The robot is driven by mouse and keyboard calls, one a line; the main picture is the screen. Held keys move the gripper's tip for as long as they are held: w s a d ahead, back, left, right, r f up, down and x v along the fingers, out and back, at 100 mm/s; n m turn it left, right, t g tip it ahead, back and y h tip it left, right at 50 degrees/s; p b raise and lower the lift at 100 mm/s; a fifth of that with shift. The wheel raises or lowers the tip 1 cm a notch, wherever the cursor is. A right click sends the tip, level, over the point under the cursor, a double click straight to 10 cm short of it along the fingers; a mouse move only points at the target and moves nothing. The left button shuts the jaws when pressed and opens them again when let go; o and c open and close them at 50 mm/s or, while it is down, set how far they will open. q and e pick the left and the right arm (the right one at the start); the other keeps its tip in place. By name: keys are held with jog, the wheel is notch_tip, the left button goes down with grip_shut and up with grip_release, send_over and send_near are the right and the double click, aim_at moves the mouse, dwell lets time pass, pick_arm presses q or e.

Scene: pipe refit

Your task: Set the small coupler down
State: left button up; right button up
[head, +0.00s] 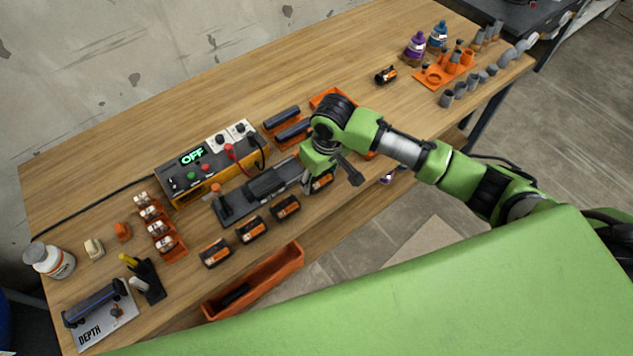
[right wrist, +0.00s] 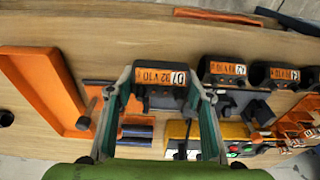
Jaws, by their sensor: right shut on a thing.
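My right gripper (head: 318,172) is over the bench, to the right of a row of couplers. In the right wrist view, its fingers (right wrist: 160,100) are shut on the sides of a small black coupler (right wrist: 163,80) with an orange printed label. The held coupler also shows in the head view (head: 320,183), partly hidden by the gripper. It sits at the end of the row, low over the bench or on it; I cannot tell whether it touches. Other similar couplers (head: 285,207) stand in the row to its left. My left gripper is not in view.
A dark clamp fixture (head: 262,190) lies behind the row, with a yellow control box (head: 210,165) reading OFF beyond it. An orange bin (head: 255,287) is at the bench's front edge. Black pipes (head: 282,117) lie behind the arm. Bottles (head: 415,46) stand at the far right.

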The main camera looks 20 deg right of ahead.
aim_at(317, 185)
jog(key=shift+w+a+f, duration=0.1)
jog(key=shift+w+f, duration=0.1)
notch_tip(317, 185, down, 4)
jog(key=shift+w+a+r, duration=0.1)
jog(key=shift+w+r, duration=0.05)
jog(key=shift+r, duration=0.1)
jog(key=shift+f, duration=0.15)
jog(key=o, duration=1.1)
jog(key=r, duration=0.4)
jog(key=s+r, duration=0.1)
jog(key=r, duration=0.7)
jog(key=shift+s+d+r, duration=0.1)
jog(key=shift+s+d, duration=0.25)
